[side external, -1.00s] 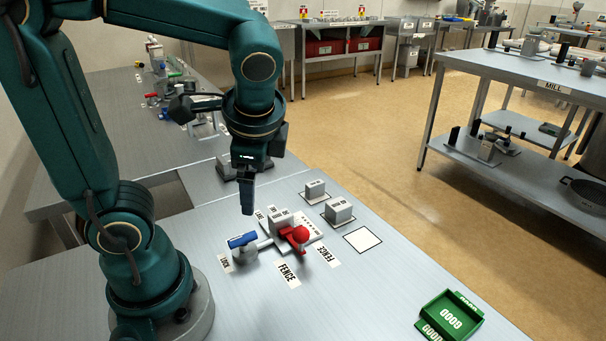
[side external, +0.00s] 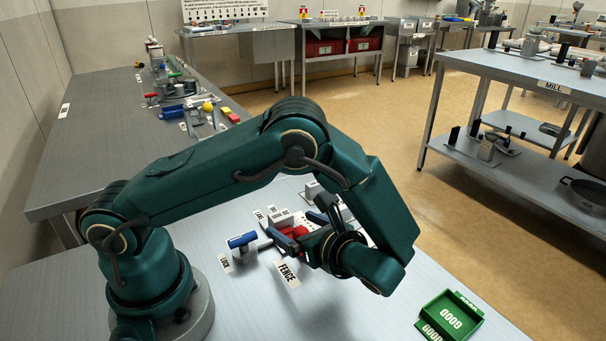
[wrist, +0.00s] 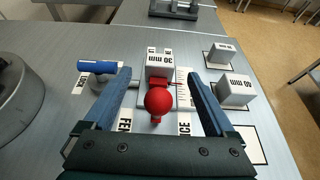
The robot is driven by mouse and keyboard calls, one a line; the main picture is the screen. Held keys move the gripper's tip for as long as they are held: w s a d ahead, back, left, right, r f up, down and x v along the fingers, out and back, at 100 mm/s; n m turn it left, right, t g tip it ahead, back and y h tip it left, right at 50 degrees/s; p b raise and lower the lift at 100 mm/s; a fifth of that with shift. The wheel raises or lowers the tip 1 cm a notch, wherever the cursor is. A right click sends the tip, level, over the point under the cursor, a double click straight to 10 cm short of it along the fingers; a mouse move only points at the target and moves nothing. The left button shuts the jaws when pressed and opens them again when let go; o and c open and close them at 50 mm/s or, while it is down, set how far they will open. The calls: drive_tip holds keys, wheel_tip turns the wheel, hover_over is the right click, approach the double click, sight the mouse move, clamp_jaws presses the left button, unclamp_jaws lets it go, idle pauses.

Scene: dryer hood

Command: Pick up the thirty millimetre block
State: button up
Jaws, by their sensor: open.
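The thirty millimetre block (wrist: 159,67) is a light grey cube labelled "30 mm". It sits upright on the fence fixture, just behind a red ball-topped handle (wrist: 158,101). In the side external view the block (side external: 280,218) shows left of my wrist. My gripper (wrist: 159,74) is open and empty, its blue fingers spread on either side of the red handle and pointing toward the block. The fingertips look apart from the block; their height above it is hard to tell. In the side external view my wrist partly hides the red handle and fixture.
A blue lock handle (wrist: 100,67) stands left of the fixture. A 60 mm block (wrist: 236,90) and a smaller grey block (wrist: 222,53) sit on outlined squares at right; an empty white square (wrist: 246,146) is nearer. A green bin (side external: 450,316) stands at the front right.

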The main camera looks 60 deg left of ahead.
sight(284, 220)
drive_tip(key=shift+x, duration=2.5)
drive_tip(key=shift+c, duration=0.3)
clamp_jaws()
